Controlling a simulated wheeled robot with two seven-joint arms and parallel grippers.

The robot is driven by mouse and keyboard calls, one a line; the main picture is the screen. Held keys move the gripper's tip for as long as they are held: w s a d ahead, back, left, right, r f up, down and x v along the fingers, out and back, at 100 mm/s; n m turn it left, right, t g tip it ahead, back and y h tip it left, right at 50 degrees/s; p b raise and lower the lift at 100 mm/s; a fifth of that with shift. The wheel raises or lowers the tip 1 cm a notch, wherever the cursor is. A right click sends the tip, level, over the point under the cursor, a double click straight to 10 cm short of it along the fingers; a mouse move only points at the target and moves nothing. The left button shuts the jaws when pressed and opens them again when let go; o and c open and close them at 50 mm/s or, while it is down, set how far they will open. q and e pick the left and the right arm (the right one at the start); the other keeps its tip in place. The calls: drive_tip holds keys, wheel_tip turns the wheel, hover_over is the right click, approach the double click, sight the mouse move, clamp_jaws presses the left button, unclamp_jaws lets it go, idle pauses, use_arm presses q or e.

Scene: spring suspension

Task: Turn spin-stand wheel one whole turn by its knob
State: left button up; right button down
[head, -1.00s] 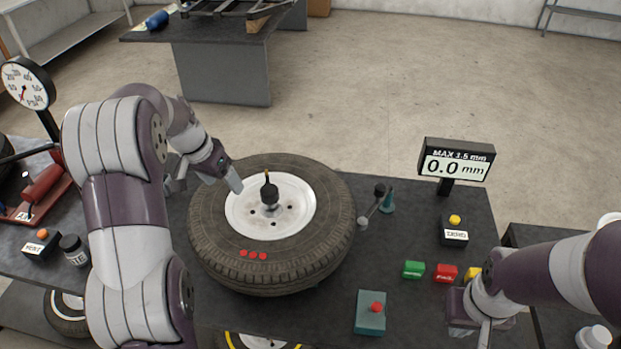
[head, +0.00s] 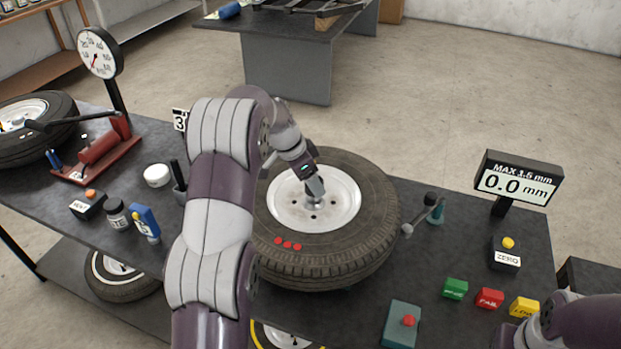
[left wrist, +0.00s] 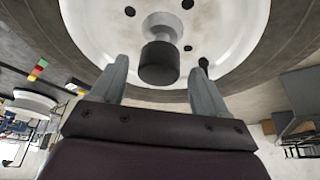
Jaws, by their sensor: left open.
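The wheel (head: 345,249), a black tyre with a white rim, lies flat on the spin stand on the dark bench. Three red dots mark its near sidewall. My left gripper (head: 316,192) points down over the hub and hides most of it in the head view. In the left wrist view, a black cylindrical knob (left wrist: 159,63) on a pale stem shows between the two open fingers, apart from both. I cannot tell how deep the fingers reach beside it. My right arm shows at the bottom right; its fingers are outside the picture.
A display reading 0.0 mm (head: 516,181) stands right of the wheel, near a yellow-button box (head: 505,253). A small lever (head: 420,216) stands close to the tyre. A teal red-button box (head: 402,324) and coloured blocks (head: 489,299) lie in front. A gauge (head: 100,53) stands left.

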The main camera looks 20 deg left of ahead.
use_arm(q)
drive_tip(key=shift+f, duration=0.15)
drive_tip(key=shift+w+d, duration=0.2)
drive_tip(key=shift+d, duration=0.1)
clamp_jaws()
drive_tip(key=shift+f+n, duration=0.1)
drive_tip(key=shift+n, duration=0.2)
